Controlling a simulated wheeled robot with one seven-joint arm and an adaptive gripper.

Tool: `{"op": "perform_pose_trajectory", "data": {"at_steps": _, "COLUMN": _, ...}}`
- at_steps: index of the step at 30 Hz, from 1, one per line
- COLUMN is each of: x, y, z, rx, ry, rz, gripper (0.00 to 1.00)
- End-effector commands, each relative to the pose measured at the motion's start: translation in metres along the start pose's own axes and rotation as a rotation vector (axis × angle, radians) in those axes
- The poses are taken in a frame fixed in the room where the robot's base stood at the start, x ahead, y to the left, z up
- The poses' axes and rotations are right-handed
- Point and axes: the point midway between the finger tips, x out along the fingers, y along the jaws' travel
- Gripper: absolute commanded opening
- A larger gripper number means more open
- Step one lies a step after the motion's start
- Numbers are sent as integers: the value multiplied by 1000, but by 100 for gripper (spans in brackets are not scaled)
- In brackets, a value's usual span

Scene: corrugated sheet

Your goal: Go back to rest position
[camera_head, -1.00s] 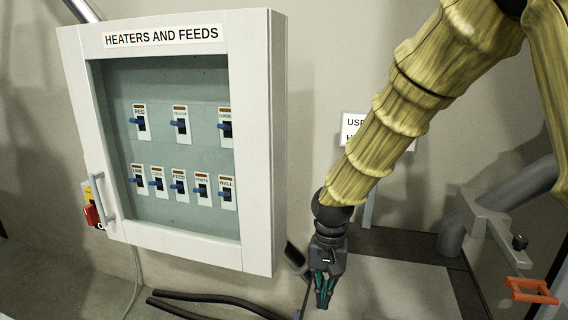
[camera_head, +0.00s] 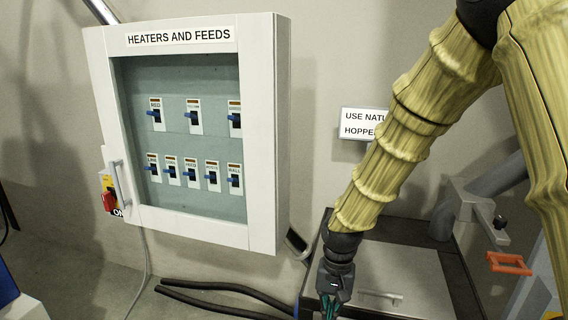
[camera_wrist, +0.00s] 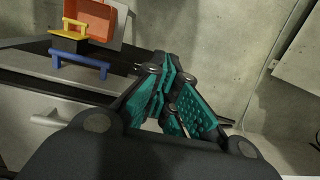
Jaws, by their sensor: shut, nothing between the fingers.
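My gripper (camera_head: 331,304) hangs low at the bottom of the head view, to the right of and below the cabinet. Its teal fingers are cut off by the picture's lower edge there. In the wrist view my gripper (camera_wrist: 172,82) shows its teal finger pads drawn together, with nothing between them. My arm slopes down from the upper right to it, in its yellow ribbed cover. The gripper touches nothing that I can make out.
A white cabinet labelled "HEATERS AND FEEDS" (camera_head: 270,150) with several blue-levered switches hangs left. A red switch (camera_head: 109,201) is on its left side. Black hoses (camera_head: 225,288) lie below. A grey-topped unit (camera_head: 425,275) stands behind my gripper. An orange handle (camera_head: 508,263) is at right.

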Motion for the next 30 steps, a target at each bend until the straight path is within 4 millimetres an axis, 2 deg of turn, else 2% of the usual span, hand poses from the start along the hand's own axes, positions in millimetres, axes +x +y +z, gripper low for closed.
{"op": "perform_pose_trajectory", "data": {"at_steps": 8, "x": 73, "y": 18, "z": 11, "rx": -25, "ry": -3, "rz": -26, "gripper": 0}}
{"op": "perform_pose_trajectory", "data": {"at_steps": 14, "x": 148, "y": 45, "z": 33, "rx": -52, "ry": 7, "rz": -46, "gripper": 0}}
{"op": "perform_pose_trajectory", "data": {"at_steps": 21, "x": 227, "y": 82, "z": 71, "rx": -86, "ry": 32, "rz": -52, "gripper": 0}}
{"op": "perform_pose_trajectory", "data": {"at_steps": 30, "x": 303, "y": 137, "z": 134, "rx": -137, "ry": 66, "rz": -27, "gripper": 0}}
